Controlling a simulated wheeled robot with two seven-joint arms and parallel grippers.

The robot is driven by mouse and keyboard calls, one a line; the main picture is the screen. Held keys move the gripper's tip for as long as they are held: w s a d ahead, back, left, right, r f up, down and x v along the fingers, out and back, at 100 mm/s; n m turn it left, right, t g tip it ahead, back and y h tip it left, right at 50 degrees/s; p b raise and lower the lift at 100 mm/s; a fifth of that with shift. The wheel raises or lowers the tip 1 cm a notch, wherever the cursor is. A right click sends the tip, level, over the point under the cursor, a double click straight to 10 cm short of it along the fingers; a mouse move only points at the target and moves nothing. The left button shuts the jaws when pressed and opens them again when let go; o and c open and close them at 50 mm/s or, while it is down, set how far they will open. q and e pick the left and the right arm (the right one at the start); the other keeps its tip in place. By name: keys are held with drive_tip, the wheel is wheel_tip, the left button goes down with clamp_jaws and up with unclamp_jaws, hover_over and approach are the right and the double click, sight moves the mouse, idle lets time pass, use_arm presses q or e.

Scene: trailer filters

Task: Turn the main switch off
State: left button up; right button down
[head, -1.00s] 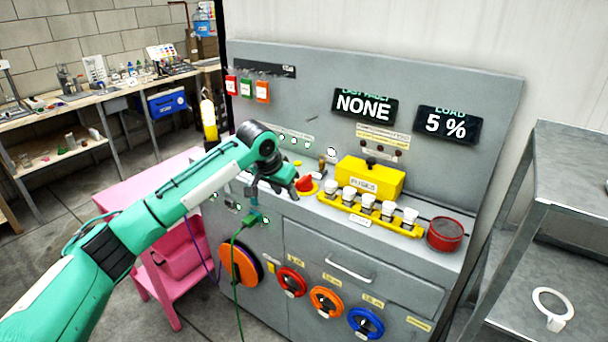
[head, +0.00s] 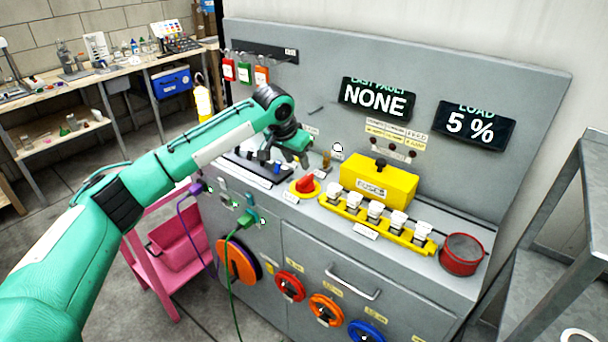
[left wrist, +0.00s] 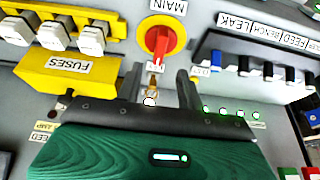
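The main switch (head: 304,186) is a red knob on a yellow disc, on the ledge of the grey panel, left of the yellow fuse box. It also shows in the left wrist view (left wrist: 161,40), with a MAIN label beside it and a smaller label I cannot read. My left gripper (head: 283,160) is above and behind the switch, apart from it. In the left wrist view its two fingers (left wrist: 160,78) are spread and point toward the knob, with nothing held. A brass piece (left wrist: 153,84) shows between the fingers, but appears to be beyond them. My right gripper is out of view.
The yellow fuse box (head: 379,181) and several white-capped fuses stand right of the switch. A red round container (head: 461,254) is at the ledge's right end. A row of breakers (left wrist: 270,72) is beside the switch. A green cable (head: 235,245) hangs in front.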

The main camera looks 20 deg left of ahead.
sight(304, 178)
use_arm(q)
drive_tip(key=x, duration=0.8)
drive_tip(key=shift+w+f, duration=0.1)
drive_tip(key=shift+f, duration=0.2)
clamp_jaws()
